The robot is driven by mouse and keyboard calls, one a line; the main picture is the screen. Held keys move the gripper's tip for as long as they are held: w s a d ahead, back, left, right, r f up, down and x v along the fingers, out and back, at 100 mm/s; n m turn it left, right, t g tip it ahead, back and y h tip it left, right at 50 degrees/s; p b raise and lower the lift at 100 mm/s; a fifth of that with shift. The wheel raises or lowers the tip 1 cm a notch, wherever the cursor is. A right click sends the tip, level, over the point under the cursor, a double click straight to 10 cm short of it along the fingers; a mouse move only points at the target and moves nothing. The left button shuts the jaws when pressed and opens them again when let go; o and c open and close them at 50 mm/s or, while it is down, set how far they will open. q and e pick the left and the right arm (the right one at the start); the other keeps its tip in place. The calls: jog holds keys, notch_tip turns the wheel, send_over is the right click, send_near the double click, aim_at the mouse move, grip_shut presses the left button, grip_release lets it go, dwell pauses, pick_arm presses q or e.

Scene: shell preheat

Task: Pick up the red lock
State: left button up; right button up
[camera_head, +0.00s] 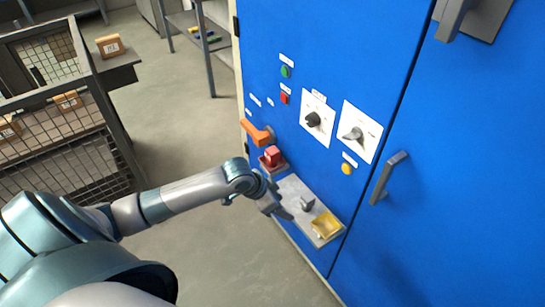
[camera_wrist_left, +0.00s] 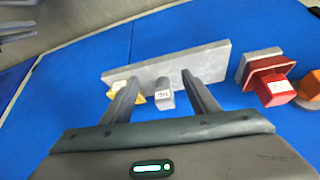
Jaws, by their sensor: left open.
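The red lock (camera_head: 272,154) is a small red block on a grey bracket on the blue cabinet front, just below the orange handle. In the left wrist view the red lock (camera_wrist_left: 274,90) carries a white label and lies to the right, outside the fingers. My left gripper (camera_head: 284,211) is open in front of the grey shelf plate, below and to the right of the lock. In the left wrist view its two fingers (camera_wrist_left: 163,80) stand apart, with a labelled grey piece (camera_wrist_left: 165,97) seen between them. I cannot tell whether they touch it. My right gripper is not in view.
The grey shelf plate (camera_head: 325,238) also carries a yellow piece (camera_head: 325,224). The orange handle (camera_head: 257,133) juts out above the lock. Knobs, buttons and a grey door handle (camera_head: 388,178) are on the cabinet. A mesh cart (camera_head: 75,125) stands at left; the floor between is clear.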

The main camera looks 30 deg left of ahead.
aim_at(269, 151)
pick_arm(q)
jog(key=w+a+r+n, duration=0.1)
jog(key=w+a+r, duration=0.3)
jog(key=a+r, duration=0.4)
jog(key=w+a+r+n+y, duration=0.1)
jog(key=w+a+r, duration=0.3)
jog(key=a+r, duration=0.3)
jog(key=a, duration=0.2)
jog(key=shift+a+r+t, duration=0.3)
jog(key=shift+a+r, duration=0.05)
jog(key=shift+a, duration=0.05)
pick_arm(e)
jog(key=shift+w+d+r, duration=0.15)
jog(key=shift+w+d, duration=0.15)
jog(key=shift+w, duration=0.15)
pick_arm(q)
jog(key=shift+w, duration=0.1)
